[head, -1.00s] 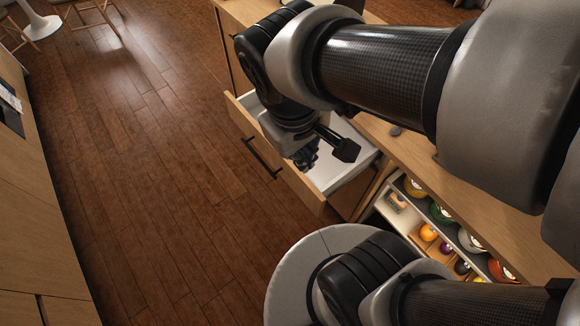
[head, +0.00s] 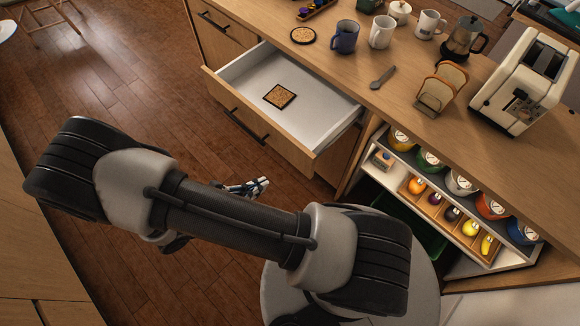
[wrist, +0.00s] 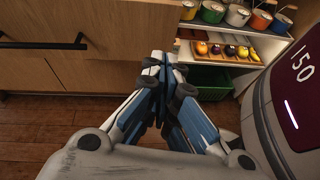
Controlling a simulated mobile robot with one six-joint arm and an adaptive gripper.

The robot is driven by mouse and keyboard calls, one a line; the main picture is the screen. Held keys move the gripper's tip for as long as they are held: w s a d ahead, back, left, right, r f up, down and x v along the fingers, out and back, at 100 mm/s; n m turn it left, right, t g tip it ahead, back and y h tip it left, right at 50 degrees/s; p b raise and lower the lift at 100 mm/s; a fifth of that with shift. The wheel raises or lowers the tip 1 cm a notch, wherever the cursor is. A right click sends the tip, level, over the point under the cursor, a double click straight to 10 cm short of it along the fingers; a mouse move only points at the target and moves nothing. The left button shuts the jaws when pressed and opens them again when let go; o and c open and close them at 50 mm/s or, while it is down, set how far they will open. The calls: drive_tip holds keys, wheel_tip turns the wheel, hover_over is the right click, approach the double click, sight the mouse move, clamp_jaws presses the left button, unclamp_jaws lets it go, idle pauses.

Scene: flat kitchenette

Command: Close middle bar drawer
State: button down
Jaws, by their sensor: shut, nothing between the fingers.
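The open bar drawer (head: 318,103) is pulled well out of the wooden counter in the head view. It has a white interior, a wood front and a black bar handle (head: 246,125). A square cork coaster (head: 280,96) lies inside it. My gripper (head: 262,184) is outside the drawer, below and in front of its front panel in the picture, apart from it. In the wrist view my gripper (wrist: 164,62) is shut and empty, pointing toward the wooden cabinet side. A black bar handle (wrist: 42,43) shows at left there; I cannot tell which drawer it belongs to.
The counter (head: 335,65) holds mugs, a toaster (head: 525,80), a toast rack (head: 441,88) and a coffee pot. The wood floor (head: 130,100) in front is clear.

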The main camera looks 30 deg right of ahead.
wheel_tip(320, 180, down, 4)
drive_tip(key=s+r+n+t, duration=0.1)
drive_tip(key=n+t, duration=0.1)
drive_tip(key=b, duration=0.3)
approach(302, 164)
drive_tip(key=x, duration=0.2)
drive_tip(key=f+x, duration=0.1)
drive_tip(key=x, duration=0.2)
drive_tip(key=shift+a, duration=0.2)
drive_tip(key=shift+w+d+r, duration=0.1)
drive_tip(key=shift+w+d, duration=0.1)
drive_tip(key=shift+d, duration=0.45)
